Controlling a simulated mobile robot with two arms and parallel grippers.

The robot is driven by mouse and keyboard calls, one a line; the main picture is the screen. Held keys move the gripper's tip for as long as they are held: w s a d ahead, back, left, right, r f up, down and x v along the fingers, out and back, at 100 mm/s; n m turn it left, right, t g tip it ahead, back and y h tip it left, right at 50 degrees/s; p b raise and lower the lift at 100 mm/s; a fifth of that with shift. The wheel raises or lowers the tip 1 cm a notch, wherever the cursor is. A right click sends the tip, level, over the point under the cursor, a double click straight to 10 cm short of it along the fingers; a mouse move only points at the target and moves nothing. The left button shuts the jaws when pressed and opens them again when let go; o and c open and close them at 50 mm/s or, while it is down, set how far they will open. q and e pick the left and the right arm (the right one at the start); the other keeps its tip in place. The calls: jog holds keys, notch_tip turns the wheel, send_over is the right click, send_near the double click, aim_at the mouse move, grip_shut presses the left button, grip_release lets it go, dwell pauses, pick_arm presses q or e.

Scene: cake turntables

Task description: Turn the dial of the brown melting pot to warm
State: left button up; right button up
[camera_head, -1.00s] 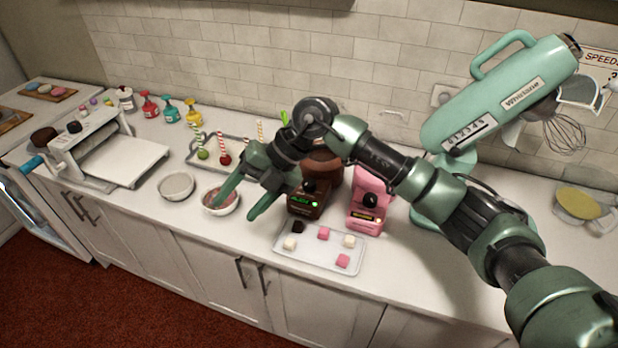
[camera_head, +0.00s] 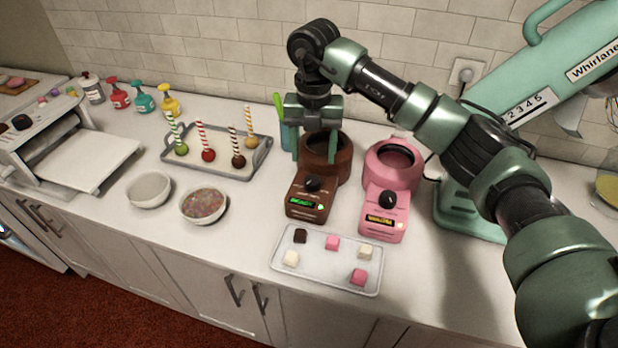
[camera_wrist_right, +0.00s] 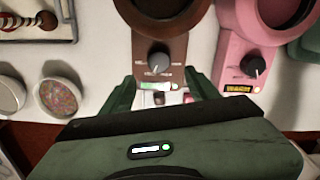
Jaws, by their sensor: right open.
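The brown melting pot (camera_head: 345,172) stands on the counter with a round pot at the back and a sloped control box in front. Its black dial (camera_head: 312,184) sits above a lit green display (camera_head: 301,203). In the right wrist view the dial (camera_wrist_right: 158,58) shows a pale pointer line; the lettering around it is too small to read. My right gripper (camera_head: 315,155) points down above the brown pot, open and empty. In the right wrist view its fingers (camera_wrist_right: 160,78) show on either side of the box's front, apart from the dial. My left gripper is out of view.
A pink melting pot (camera_head: 383,215) with its own dial stands close on the right. A tray of small cubes (camera_head: 327,281) lies in front. A cake-pop tray (camera_head: 217,172) and two bowls are left. The teal mixer (camera_head: 468,222) stands right.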

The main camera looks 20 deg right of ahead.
aim_at(312, 179)
jog(key=shift+w+f, duration=0.2)
jog(key=shift+f, duration=0.3)
notch_tip(312, 179, down, 6)
jog(key=shift+s+f+p, duration=0.1)
jog(key=shift+f+p, duration=0.15)
jog(key=shift+p, duration=0.95)
jog(key=shift+f, duration=0.35)
grip_shut()
